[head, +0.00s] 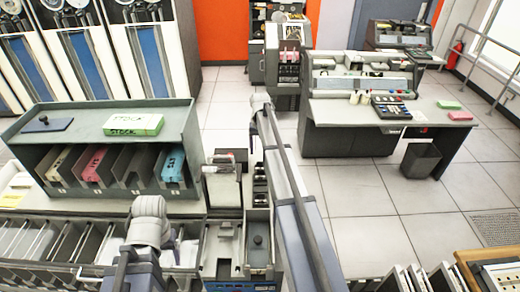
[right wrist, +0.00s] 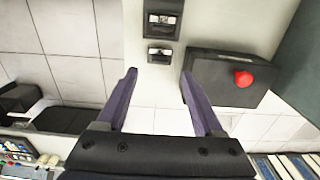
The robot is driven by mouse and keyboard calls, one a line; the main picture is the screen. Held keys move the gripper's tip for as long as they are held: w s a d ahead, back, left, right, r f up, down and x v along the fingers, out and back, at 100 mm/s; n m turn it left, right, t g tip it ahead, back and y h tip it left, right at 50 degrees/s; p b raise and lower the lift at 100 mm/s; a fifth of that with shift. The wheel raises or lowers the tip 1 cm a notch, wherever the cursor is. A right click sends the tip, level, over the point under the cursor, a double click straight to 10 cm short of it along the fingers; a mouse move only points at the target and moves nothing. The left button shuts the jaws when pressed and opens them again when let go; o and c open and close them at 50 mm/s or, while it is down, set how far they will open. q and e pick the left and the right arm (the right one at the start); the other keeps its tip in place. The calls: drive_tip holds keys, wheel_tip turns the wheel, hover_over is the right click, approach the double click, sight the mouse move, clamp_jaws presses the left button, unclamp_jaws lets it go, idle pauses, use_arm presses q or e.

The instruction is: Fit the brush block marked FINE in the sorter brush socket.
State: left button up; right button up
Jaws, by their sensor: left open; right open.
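The grey sorter (head: 228,235) stands at the bottom middle of the head view. A dark knob (head: 258,240) sits in its grey bay. Small dark fittings (head: 260,178) line its narrow strip; two of them (right wrist: 163,22) (right wrist: 160,55) show in the right wrist view. No FINE marking is readable, and I cannot tell which part is the brush block or socket. My right gripper (right wrist: 163,103) is open and empty, with floor tiles behind its fingers and the dark fittings above. My left arm shows at the lower left in the head view; its fingers do not show.
A green-grey rack (head: 118,195) holds coloured card decks, with a green STOCK deck (head: 133,124) and a knobbed plate (head: 43,124) on top. A dark box (right wrist: 215,78) with a red knob (right wrist: 243,78) lies right of my right fingers. A desk (head: 335,112) stands beyond open floor.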

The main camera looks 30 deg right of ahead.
use_arm(q)
wheel_tip(320, 180, up, 4)
drive_tip(key=p, duration=0.2)
drive_tip(key=shift+p, duration=0.35)
use_arm(e)
wheel_tip(320, 180, up, 4)
drive_tip(key=shift+f, duration=0.1)
use_arm(q)
drive_tip(key=shift+f, duration=0.1)
